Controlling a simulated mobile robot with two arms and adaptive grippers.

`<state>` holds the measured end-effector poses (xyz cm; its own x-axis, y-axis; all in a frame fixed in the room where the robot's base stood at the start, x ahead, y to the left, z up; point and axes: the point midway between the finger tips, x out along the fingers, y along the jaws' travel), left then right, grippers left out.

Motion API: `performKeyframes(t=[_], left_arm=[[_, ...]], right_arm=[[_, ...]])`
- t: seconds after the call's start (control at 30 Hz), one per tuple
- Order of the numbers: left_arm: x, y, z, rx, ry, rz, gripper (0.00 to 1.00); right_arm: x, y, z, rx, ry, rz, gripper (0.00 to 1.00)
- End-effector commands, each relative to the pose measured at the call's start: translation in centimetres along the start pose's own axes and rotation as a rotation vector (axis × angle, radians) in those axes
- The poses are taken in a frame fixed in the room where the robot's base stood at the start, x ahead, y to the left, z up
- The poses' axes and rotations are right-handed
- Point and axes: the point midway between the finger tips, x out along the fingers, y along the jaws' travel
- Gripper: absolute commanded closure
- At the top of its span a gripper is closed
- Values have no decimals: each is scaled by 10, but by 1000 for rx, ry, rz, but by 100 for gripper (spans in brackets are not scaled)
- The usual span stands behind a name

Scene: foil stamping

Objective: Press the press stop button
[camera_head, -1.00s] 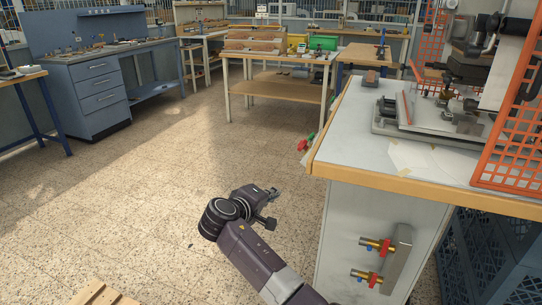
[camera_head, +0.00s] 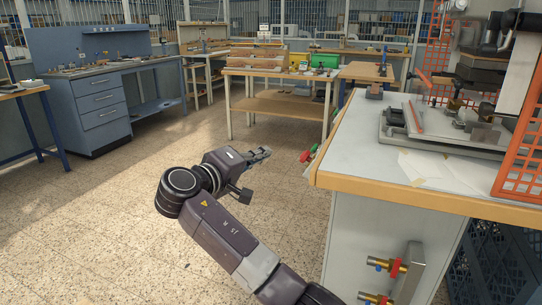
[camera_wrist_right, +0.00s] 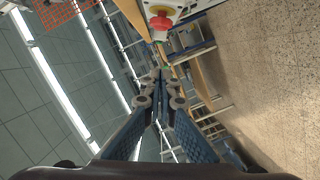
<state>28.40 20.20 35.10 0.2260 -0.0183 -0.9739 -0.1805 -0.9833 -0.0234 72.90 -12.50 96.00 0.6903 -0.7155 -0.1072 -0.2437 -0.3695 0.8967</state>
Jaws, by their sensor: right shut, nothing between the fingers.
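The red stop button (camera_head: 305,156) sits on the left side of the press bench, just below its top edge, with a green part (camera_head: 314,149) beside it. In the right wrist view the red button (camera_wrist_right: 161,22) is round, on a yellow collar, above the fingertips in the picture. My right gripper (camera_head: 263,153) is shut and empty. In the head view its tips are left of the red button, with a visible gap between them. Its closed fingertips (camera_wrist_right: 158,76) also show in the wrist view. My left gripper is not in view.
The press bench (camera_head: 345,178) has a wooden edge and carries the foil press (camera_head: 440,140), with orange mesh guards (camera_head: 520,165) at the right. Brass valves (camera_head: 385,268) stick out from its front. Open floor (camera_head: 120,220) lies left of my right arm.

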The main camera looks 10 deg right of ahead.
Motion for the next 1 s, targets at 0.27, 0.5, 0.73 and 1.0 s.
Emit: performKeyframes(t=[0.27,0.5,0.73,1.0], left_arm=[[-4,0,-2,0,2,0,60],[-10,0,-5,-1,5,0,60],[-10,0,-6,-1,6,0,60],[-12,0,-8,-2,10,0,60]], right_arm=[[61,1,2,0,-4,4,100],[88,-1,18,1,-1,0,100],[91,0,36,0,0,0,100],[92,0,40,0,-1,1,100]])
